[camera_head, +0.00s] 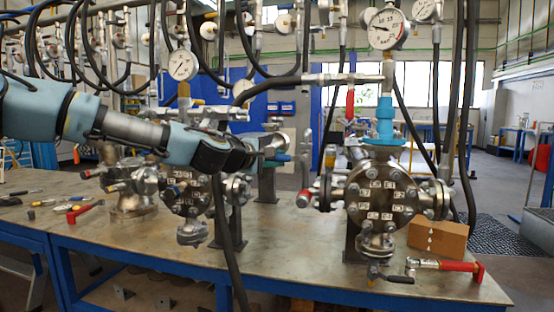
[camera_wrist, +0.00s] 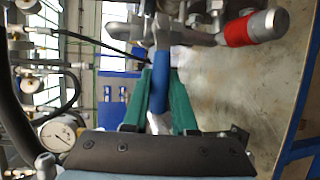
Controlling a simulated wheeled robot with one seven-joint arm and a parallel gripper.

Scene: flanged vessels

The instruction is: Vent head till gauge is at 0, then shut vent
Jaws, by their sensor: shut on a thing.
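My gripper (camera_head: 272,154) reaches in from the left, between two flanged vessels. In the wrist view, its green fingers (camera_wrist: 159,85) are closed around a blue valve handle (camera_wrist: 161,75). The handle meets grey metal fittings at the top of that view. In the head view the blue handle (camera_head: 282,157) is mostly hidden by my gripper. The right vessel head (camera_head: 382,200) has a bolted face with small labels. A round gauge (camera_head: 385,28) stands above it; its needle points left, but the exact reading is too small to tell. Another gauge (camera_head: 182,65) stands above the left vessel (camera_head: 186,195).
A red-handled tool (camera_head: 448,266) and a cardboard box (camera_head: 437,238) are at the bench's right end. Small tools (camera_head: 82,211) lie at the left. Black hoses hang in front of the vessels.

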